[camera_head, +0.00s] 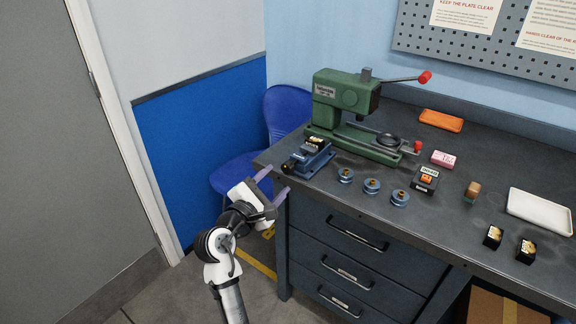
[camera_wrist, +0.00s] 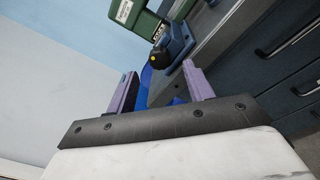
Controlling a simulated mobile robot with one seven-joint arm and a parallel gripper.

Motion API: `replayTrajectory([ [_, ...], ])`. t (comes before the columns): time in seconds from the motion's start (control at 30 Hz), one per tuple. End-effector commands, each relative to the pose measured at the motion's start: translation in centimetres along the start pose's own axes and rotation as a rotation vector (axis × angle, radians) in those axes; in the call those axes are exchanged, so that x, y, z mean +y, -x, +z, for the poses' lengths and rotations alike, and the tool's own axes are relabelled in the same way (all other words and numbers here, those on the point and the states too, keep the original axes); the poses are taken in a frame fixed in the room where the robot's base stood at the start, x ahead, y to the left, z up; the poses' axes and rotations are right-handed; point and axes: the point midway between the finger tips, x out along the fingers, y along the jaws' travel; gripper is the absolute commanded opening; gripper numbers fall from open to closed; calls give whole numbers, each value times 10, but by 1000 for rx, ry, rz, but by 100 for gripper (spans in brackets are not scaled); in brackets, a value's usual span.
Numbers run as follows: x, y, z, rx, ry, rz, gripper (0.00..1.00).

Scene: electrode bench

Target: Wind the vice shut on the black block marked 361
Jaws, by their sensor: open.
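The small blue vice (camera_head: 313,161) stands at the left front corner of the bench, and its blue body also shows in the wrist view (camera_wrist: 180,45). A black block with a pale label (camera_head: 316,143) sits at its jaws; I cannot read its number or tell how tightly it is held. The vice's dark round knob (camera_head: 288,166) faces the bench's left edge; in the wrist view the knob (camera_wrist: 157,60) has a yellow centre. My gripper (camera_head: 272,184) is open and empty, off the bench corner, just short of the knob. Its two purple fingers (camera_wrist: 160,75) stand apart.
A green press (camera_head: 345,105) stands behind the vice. Blue spools (camera_head: 371,186) lie to its right. Two more black labelled blocks (camera_head: 493,237) (camera_head: 527,250) sit near a white tray (camera_head: 540,211). A blue chair (camera_head: 285,106) stands beyond the bench's left end.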

Motion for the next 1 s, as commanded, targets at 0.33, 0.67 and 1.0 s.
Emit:
replayTrajectory([
  [0.33,2,-62,1,0,-1,0,52],
  [0.67,1,-74,0,2,-3,2,52],
  [1.0,1,-74,0,2,-3,3,24],
])
